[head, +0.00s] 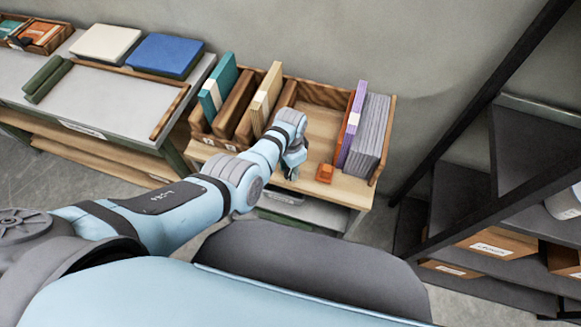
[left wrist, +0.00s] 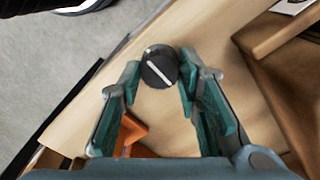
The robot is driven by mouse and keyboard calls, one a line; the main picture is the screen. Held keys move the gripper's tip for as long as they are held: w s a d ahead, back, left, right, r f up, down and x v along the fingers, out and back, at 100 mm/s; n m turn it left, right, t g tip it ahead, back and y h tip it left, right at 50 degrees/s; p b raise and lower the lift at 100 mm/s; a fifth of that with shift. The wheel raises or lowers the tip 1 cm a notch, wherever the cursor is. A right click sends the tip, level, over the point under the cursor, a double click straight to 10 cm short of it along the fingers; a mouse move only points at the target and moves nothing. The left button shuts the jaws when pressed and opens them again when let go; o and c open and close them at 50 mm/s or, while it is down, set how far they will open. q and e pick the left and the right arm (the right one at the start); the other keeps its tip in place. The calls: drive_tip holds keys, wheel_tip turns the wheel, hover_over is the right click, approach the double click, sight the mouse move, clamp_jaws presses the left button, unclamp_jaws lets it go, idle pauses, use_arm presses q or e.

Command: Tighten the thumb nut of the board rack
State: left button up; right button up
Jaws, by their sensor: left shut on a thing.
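The wooden board rack (head: 322,95) stands on a small table beside the wall, with upright boards in its slots. The thumb nut (left wrist: 158,68) is a dark round knob with a white line across its face. The line runs slantwise in the left wrist view. My left gripper (head: 291,169) is at the front of the rack; in the left wrist view its teal fingers (left wrist: 160,80) are shut on the nut, one on each side. The arm and gripper hide the nut in the head view. My right gripper is not in view.
An orange block (head: 324,173) sits just right of my left gripper. Purple (head: 351,128) and grey boards (head: 370,132) stand at the rack's right end. A grey worktable (head: 110,100) is at left, a dark shelf with labelled boxes (head: 497,243) at right.

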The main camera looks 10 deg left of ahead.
sight(290, 171)
use_arm(q)
drive_tip(key=o, duration=1.1)
drive_tip(key=shift+o, duration=0.2)
wheel_tip(290, 171, up, 12)
